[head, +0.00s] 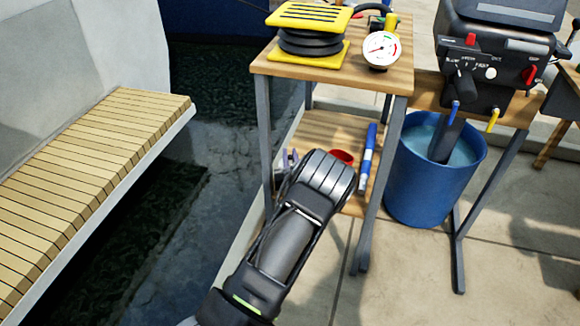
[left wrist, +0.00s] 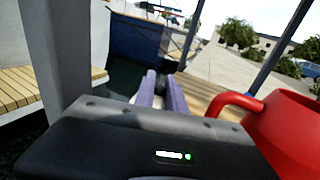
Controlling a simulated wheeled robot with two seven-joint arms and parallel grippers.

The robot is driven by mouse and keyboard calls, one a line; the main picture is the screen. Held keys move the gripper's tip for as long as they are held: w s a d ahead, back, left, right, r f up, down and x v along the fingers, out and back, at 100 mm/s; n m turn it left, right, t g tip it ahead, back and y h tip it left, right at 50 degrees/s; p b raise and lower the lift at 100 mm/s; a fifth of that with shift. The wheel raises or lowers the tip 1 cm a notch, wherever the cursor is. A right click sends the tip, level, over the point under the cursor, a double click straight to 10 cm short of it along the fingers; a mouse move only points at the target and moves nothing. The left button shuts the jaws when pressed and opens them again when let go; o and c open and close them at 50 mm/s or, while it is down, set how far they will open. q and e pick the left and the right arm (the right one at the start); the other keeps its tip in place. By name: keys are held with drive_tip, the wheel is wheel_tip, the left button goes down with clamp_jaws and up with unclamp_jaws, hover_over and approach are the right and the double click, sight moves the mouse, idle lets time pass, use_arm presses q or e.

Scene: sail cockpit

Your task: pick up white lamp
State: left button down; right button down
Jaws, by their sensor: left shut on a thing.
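My left gripper (head: 290,158) reaches over the lower shelf of the small wooden stand, and its purple fingers show past my dark wrist. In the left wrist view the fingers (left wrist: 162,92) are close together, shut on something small. A pale bit of the white lamp (left wrist: 133,99) shows just beside the fingers; the rest of it is hidden by the gripper and my wrist. I cannot make out the lamp clearly in the head view. My right gripper is not in view.
A red mug (left wrist: 285,135) stands close to the right of my left gripper. A blue tube (head: 368,152) is on the lower shelf (head: 325,130). A metal stand leg is close on the left. A yellow-and-black pump (head: 309,35) and gauge (head: 381,49) are on top. A blue bucket (head: 425,190) stands right.

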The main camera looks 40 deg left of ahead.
use_arm(q)
drive_tip(key=shift+s+f, duration=0.15)
drive_tip(key=shift+f, duration=0.25)
drive_tip(key=shift+d, duration=0.1)
wheel_tip(320, 180, up, 4)
drive_tip(key=shift+r+p, duration=0.15)
drive_tip(key=shift+p, duration=1.05)
drive_tip(key=p+v, duration=0.3)
drive_tip(key=v, duration=1.4)
drive_tip(key=shift+s+d+p, duration=0.25)
drive_tip(key=shift+s+p, duration=0.05)
